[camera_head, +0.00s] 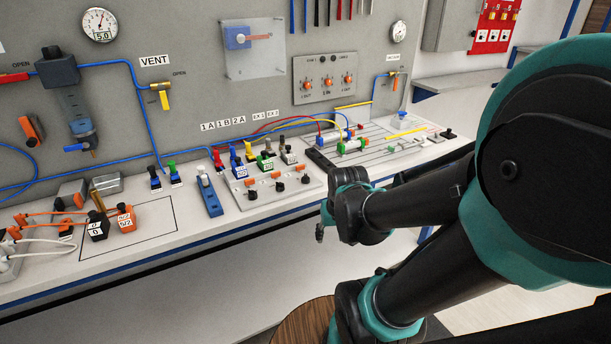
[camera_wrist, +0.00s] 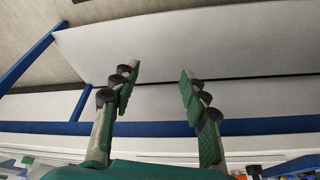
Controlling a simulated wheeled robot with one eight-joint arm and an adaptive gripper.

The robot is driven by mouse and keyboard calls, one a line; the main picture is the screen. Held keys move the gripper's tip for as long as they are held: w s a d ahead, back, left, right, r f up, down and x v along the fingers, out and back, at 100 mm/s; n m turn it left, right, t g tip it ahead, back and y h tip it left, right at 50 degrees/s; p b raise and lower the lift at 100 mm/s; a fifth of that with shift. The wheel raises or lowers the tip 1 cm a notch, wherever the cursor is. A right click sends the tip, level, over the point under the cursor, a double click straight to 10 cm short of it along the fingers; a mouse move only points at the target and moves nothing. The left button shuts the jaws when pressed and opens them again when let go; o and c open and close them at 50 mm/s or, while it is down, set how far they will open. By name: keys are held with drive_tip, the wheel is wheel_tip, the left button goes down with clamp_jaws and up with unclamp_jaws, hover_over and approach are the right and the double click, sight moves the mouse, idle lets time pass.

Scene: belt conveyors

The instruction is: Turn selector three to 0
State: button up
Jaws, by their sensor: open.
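A bench panel (camera_head: 236,197) carries a row of three black knobs: left (camera_head: 252,195), middle (camera_head: 281,188) and right (camera_head: 306,179). A grey wall panel (camera_head: 322,97) holds another row of three orange knobs: left (camera_head: 308,86), middle (camera_head: 327,81) and right (camera_head: 347,78). The small labels are unreadable, so I cannot tell which knob is selector three or its setting. My gripper (camera_head: 322,222) hangs in front of the bench edge, right of and nearer than the black knobs. In the wrist view my gripper (camera_wrist: 157,88) is open and empty.
Colored blocks and cables crowd the bench behind the black knobs. A blue and white lever (camera_head: 209,193) stands left of them. A rail board (camera_head: 400,150) with cylinders lies to their right. The bench's blue-trimmed front edge (camera_head: 240,236) faces me, with clear floor before it.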

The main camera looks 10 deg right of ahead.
sight(306, 178)
drive_tip(key=w+a+r+m+g, duration=0.2)
drive_tip(key=w+r+m, duration=0.2)
drive_tip(key=w+r, duration=0.75)
drive_tip(key=w+a+r+m+g, duration=0.25)
drive_tip(key=w+r+m, duration=0.25)
drive_tip(key=w+r, duration=0.65)
drive_tip(key=s+f, duration=0.1)
drive_tip(key=f, duration=0.4)
drive_tip(key=s+f, duration=0.1)
drive_tip(key=f, duration=0.3)
drive_tip(key=s+f, duration=0.1)
drive_tip(key=f, duration=0.4)
drive_tip(key=shift+d+f, duration=0.25)
drive_tip(key=shift+f, duration=0.1)
drive_tip(key=shift+c, duration=0.3)
clamp_jaws()
